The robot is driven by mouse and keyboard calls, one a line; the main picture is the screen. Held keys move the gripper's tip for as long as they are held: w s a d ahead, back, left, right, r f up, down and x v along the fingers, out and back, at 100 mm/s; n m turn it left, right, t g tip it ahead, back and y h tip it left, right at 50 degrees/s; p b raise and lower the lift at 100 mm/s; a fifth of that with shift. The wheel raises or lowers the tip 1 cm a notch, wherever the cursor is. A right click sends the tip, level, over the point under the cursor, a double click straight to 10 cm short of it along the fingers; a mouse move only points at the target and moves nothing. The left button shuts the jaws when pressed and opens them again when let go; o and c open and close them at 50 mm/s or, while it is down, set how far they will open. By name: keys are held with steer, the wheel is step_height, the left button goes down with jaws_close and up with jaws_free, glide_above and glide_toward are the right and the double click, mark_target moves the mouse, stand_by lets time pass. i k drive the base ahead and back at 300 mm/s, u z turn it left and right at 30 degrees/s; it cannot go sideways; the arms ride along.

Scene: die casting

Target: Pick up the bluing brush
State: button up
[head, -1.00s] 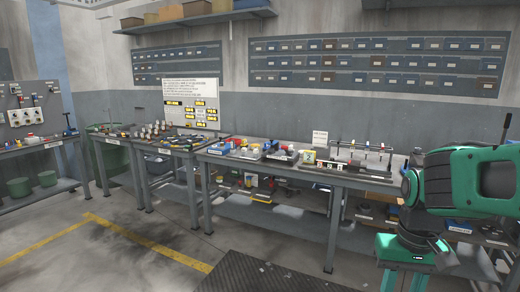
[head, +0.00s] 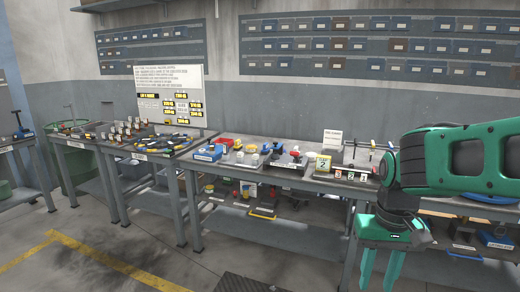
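My gripper (head: 378,272) is at the lower right in the head view, pointing down in front of the long workbench. Its two green fingers are apart with nothing visible between them, and the tips run near the bottom edge. I cannot single out the bluing brush: the small tools and bottles on the benches are too small to tell apart. Several dark and yellow-handled tools (head: 168,143) lie on the middle bench, well left of my gripper.
A lower shelf (head: 240,227) holds more items. A sign board (head: 170,97) stands behind the middle bench. The floor at front left is clear, with yellow lines (head: 100,262).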

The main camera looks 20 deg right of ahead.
mark_target(265, 151)
steer(key=i, duration=1.4)
steer(key=u, duration=0.7)
steer(key=i, duration=1.2)
steer(key=z, duration=1.75)
